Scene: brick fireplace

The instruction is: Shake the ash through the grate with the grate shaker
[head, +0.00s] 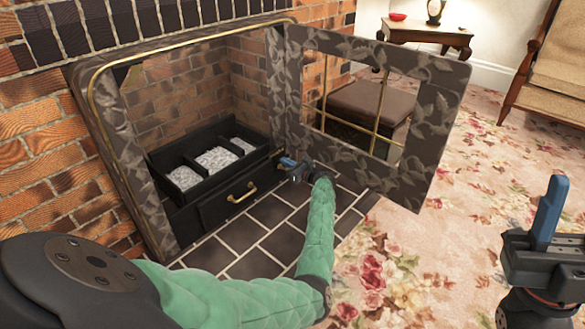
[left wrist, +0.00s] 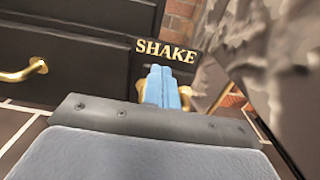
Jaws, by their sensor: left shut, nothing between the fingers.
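The black grate box (head: 181,202) inside the fireplace has dividers, with pale grey ash (head: 216,159) between them. In the left wrist view a black plate with gold letters "SHAKE" (left wrist: 166,50) stands straight ahead. Below the letters, a brass part (left wrist: 186,97), apparently the grate shaker, shows on both sides of my fingers, which hide its middle. My left gripper (head: 288,163) is at the right end of the grate front, and its blue fingers (left wrist: 162,86) are shut and empty. I cannot tell whether they touch the brass. My right gripper (head: 548,212) is raised at the right edge, away from the fireplace.
A black drawer front with a brass handle (head: 241,192) is below the grate, left of my left gripper. The patterned fireplace door (head: 440,115) stands open to the right, close to that arm. Dark hearth tiles (head: 285,240) and flowered carpet (head: 440,260) lie in front.

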